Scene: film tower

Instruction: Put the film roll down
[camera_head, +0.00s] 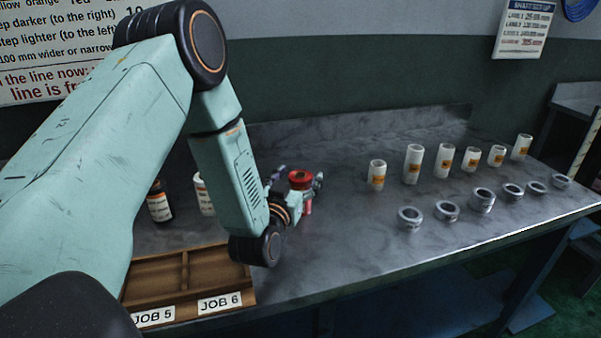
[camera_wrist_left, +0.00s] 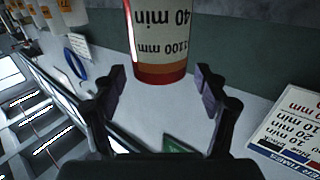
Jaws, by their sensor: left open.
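The film roll (camera_wrist_left: 160,45) has a white label reading 1100 mm and 40 min, upside down in the left wrist view, and a red-orange band at its lower edge there. In the head view its red end (camera_head: 300,176) shows between the fingers of my left gripper (camera_head: 297,184). In the left wrist view the fingers of my left gripper (camera_wrist_left: 163,89) are open, one on each side of the roll's near end. The gripper hides much of the roll in the head view, and I cannot tell whether it touches the bench. My right gripper is not in view.
Several white tubes with orange labels (camera_head: 413,165) and several metal rings (camera_head: 410,216) stand on the grey bench (camera_head: 345,245) to the right. A wooden tray (camera_head: 184,312) marked JOB 5 and JOB 6 is at the left.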

